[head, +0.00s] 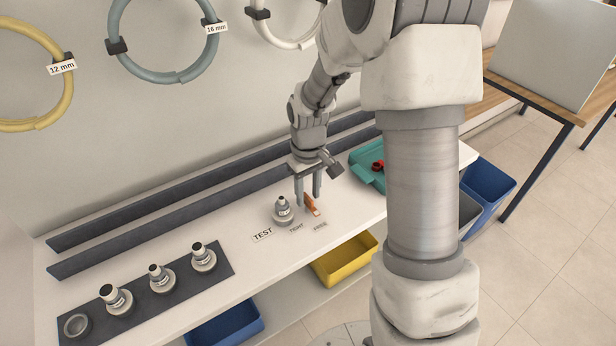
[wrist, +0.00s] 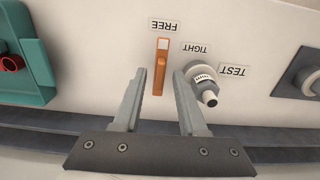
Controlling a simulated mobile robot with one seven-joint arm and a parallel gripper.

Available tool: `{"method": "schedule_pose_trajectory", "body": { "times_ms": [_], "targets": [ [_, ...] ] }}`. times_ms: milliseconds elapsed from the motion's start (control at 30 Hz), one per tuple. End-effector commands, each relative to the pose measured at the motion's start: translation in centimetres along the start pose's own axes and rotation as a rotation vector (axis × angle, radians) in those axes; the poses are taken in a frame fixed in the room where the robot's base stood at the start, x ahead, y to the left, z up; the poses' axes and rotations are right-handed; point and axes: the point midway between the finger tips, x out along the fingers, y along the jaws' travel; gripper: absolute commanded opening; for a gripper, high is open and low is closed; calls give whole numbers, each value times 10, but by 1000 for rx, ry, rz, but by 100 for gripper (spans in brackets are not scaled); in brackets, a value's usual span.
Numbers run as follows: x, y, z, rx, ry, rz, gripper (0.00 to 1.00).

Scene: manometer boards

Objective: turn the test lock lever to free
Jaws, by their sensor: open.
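The orange test lock lever (head: 311,205) lies on the white bench beside the test fitting (head: 283,212). In the wrist view the lever (wrist: 160,75) is straight, and its pale end points at the FREE label (wrist: 164,26). The TIGHT label (wrist: 195,48) is to the right of that end. The TEST label (wrist: 235,71) is beyond the test fitting (wrist: 203,82). My gripper (head: 308,199) is open above the lever. In the wrist view its fingers (wrist: 160,78) are on either side of the lever, with gaps; I cannot tell their height exactly.
The test fitting stands close to the right finger in the wrist view. A teal tray (head: 366,163) with a red item is to the right. A dark rack (head: 150,290) with several gauge fittings is at front left. Dark rails (head: 180,205) run behind. Yellow (head: 345,259) and blue bins sit below.

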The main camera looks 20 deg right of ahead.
Motion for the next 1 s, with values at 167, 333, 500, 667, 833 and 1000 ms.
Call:
{"method": "schedule_pose_trajectory", "body": {
  "times_ms": [167, 333, 500, 667, 833, 1000],
  "targets": [
    [-28, 0, -1, 0, 5, 2, 41],
    [-70, 1, -1, 1, 7, 3, 41],
    [-112, 0, -1, 0, 6, 2, 41],
    [-145, 0, -1, 0, 5, 2, 41],
    [-165, 0, -1, 0, 3, 1, 41],
    [-172, 0, 0, -1, 2, 1, 41]
  ]
}}
